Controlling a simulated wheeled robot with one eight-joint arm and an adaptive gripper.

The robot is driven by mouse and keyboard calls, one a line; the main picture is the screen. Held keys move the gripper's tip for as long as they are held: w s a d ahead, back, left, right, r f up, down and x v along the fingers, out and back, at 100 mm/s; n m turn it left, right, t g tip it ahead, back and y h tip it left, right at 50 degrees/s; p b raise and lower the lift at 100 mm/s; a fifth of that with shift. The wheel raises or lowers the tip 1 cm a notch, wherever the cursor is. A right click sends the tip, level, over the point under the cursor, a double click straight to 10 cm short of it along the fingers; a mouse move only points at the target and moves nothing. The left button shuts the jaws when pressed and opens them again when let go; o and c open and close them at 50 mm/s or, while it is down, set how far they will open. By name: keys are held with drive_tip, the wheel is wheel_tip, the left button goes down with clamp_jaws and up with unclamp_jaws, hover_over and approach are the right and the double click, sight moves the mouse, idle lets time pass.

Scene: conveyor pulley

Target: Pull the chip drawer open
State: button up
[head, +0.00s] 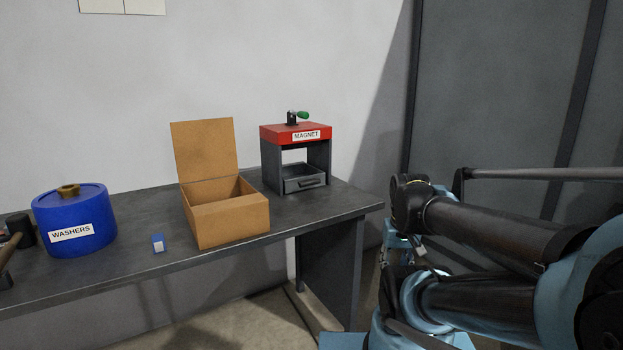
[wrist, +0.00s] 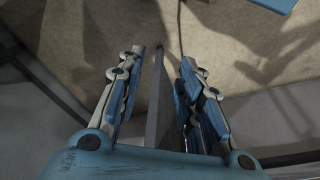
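The chip drawer (head: 305,184) is a dark grey tray with a small handle on its front. It sits low in the frame under the red block labelled MAGNET (head: 280,133), at the right end of the bench. The drawer looks shut or nearly so; I cannot tell exactly. My gripper (wrist: 163,75) shows in the wrist view with its two blue and grey fingers apart and nothing held between them. It points toward the floor, away from the drawer. In the head view my arm is folded at the right, off the bench, and the fingertips are not clear.
An open cardboard box (head: 233,222) stands left of the magnet frame. A blue WASHERS tub (head: 90,236) and a small blue item (head: 158,243) are further left on the dark bench (head: 150,264). A green-tipped lever (head: 302,115) tops the magnet. Grey panels stand behind my arm.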

sight(310, 181)
drive_tip(key=shift+o, duration=0.3)
drive_tip(key=shift+w, duration=0.15)
